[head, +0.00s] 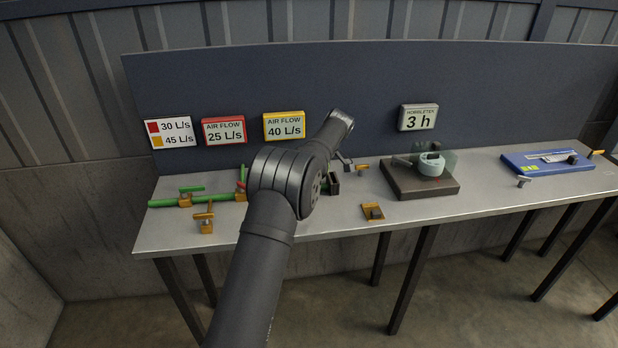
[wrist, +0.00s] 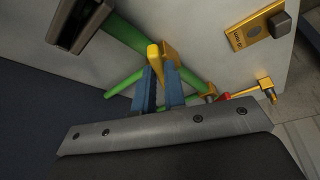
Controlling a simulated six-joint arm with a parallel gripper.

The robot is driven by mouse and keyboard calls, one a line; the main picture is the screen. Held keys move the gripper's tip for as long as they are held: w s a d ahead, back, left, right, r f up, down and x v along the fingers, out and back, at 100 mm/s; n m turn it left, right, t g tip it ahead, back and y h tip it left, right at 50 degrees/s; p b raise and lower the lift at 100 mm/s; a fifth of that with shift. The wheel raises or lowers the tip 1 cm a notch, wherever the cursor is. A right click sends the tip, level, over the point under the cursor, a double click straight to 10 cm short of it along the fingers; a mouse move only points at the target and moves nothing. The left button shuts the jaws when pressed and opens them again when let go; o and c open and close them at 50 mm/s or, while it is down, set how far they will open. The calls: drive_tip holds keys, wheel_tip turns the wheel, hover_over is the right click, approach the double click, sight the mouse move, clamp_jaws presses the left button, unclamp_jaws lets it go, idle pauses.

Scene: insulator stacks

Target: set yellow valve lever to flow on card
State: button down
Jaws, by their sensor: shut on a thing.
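The card (head: 170,133) on the back panel, at the far left in the head view, pairs red with 30 L/s and yellow with 45 L/s. The yellow-framed air flow display (head: 284,126) reads 40 L/s. The yellow valve lever (wrist: 153,57) stands on a valve on the green pipe in the wrist view. My gripper (wrist: 160,82) is shut on this lever, a blue finger on each side. In the head view my arm hides the gripper and the yellow lever.
The red-framed display (head: 223,130) reads 25 L/s.

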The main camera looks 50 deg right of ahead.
drive_tip(key=shift+d+n, duration=0.25)
drive_tip(key=shift+n, duration=0.25)
drive_tip(key=c, duration=1.5)
unclamp_jaws()
drive_tip(key=shift+r, duration=0.1)
drive_tip(key=v, duration=1.1)
drive_tip(key=shift+d+r, duration=0.35)
drive_tip(key=shift+r, duration=0.05)
drive_tip(key=shift+f, duration=0.15)
